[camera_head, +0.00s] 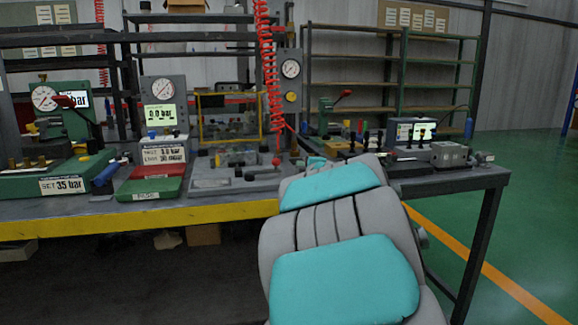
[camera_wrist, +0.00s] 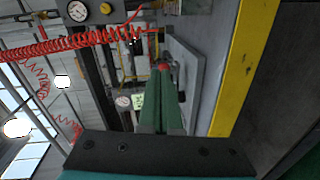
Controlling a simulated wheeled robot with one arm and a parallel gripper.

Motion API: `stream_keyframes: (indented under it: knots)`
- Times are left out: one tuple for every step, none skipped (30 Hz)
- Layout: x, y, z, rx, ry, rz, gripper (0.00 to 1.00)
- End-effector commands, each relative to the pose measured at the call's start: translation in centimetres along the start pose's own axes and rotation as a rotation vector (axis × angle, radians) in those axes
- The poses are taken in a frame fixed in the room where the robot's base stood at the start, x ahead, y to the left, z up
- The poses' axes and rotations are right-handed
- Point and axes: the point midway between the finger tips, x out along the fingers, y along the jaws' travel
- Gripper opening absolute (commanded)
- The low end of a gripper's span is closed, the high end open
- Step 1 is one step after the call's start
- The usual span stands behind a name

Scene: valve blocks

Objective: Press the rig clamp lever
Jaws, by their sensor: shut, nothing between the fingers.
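The rig (camera_head: 222,183) is a grey plate with fixtures on the bench, in the middle of the head view. A lever with a red knob (camera_head: 276,160) stands at its right side; I take this to be the clamp lever. In the wrist view, which is turned sideways, the red knob (camera_wrist: 164,67) shows just beyond my fingertips. My gripper (camera_wrist: 161,82) has green fingers, shut together and empty, pointing at the lever. I cannot tell whether they touch it. The fingertips partly hide the lever. In the head view my arm hides the gripper.
The bench has a yellow front edge (camera_head: 150,217). A green test stand (camera_head: 75,175) and a red-and-green block (camera_head: 152,183) stand left of the rig. A coiled red hose (camera_head: 270,75) hangs behind it. More fixtures and a grey box (camera_head: 449,154) stand at the right.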

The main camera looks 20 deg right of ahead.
Motion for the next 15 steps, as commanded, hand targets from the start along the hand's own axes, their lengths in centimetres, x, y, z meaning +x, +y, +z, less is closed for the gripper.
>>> stream_keyframes:
  knots:
    - [-0.8,0.1,0.6,0.002,-0.003,0.000,0.00]
    - [-1.2,0.2,0.8,0.002,-0.002,0.000,0.00]
    - [-1.6,0.3,1.1,0.002,-0.003,0.002,0.00]
    - [-1.9,0.4,1.3,0.002,-0.003,0.002,0.00]
    - [-2.1,0.4,1.4,0.001,-0.003,0.002,0.00]
    - [-2.4,0.5,1.6,0.000,-0.002,0.002,0.00]
    - [-2.6,0.5,1.7,0.000,-0.002,0.002,0.00]
    - [-2.7,0.5,1.8,0.000,-0.002,0.002,0.00]
    - [-2.9,0.5,1.9,-0.001,-0.002,0.002,0.00]
    - [-2.9,0.5,1.9,-0.001,-0.001,0.001,0.00]
    - [-3.0,0.5,1.9,-0.001,-0.001,0.001,0.00]
    - [-3.0,0.4,1.9,-0.001,-0.001,0.001,0.00]
    - [-3.0,0.4,1.9,-0.001,-0.001,0.001,0.00]
    - [-3.0,0.4,1.9,-0.001,0.000,0.000,0.00]
    - [-3.0,0.4,1.9,-0.001,0.000,0.000,0.00]
